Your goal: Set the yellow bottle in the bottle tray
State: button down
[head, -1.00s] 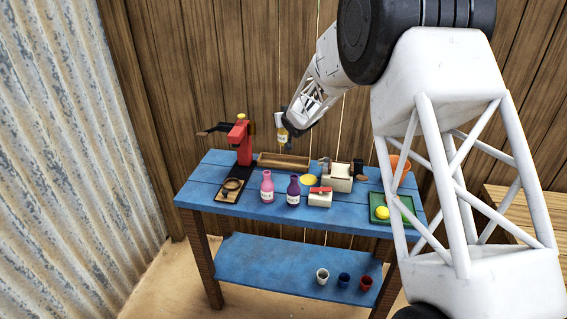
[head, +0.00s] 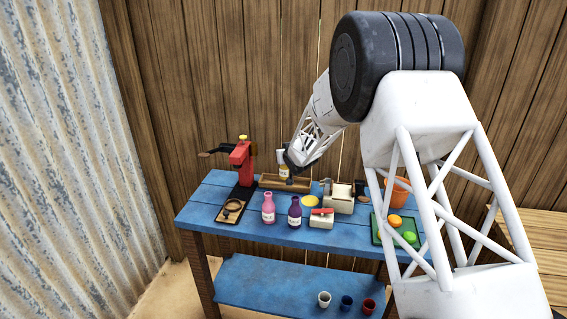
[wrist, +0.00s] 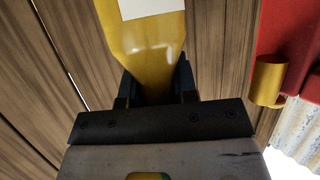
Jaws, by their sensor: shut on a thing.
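My gripper (head: 289,163) is shut on the yellow bottle (wrist: 150,48), which has a white label and fills the upper middle of the wrist view. In the head view the bottle (head: 283,172) shows small at the gripper's tip, over the wooden bottle tray (head: 267,182) at the back of the blue table. The bottle's lower end looks low at the tray, but I cannot tell whether it touches the tray floor.
A red press (head: 243,162) stands left of the tray. A pink bottle (head: 268,210) and a purple bottle (head: 295,212) stand in front of it. A cream box (head: 340,203) stands to the right, with a green tray (head: 382,238) and an orange bucket (head: 396,190) beyond.

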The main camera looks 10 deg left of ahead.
jog(key=shift+f, duration=1.8)
jog(key=shift+f, duration=0.15)
jog(key=c, duration=0.9)
grip_release()
jog(key=shift+s+d+r, duration=0.25)
jog(key=shift+s+r, duration=0.1)
jog(key=shift+s, duration=0.05)
jog(key=shift+v, duration=5.45)
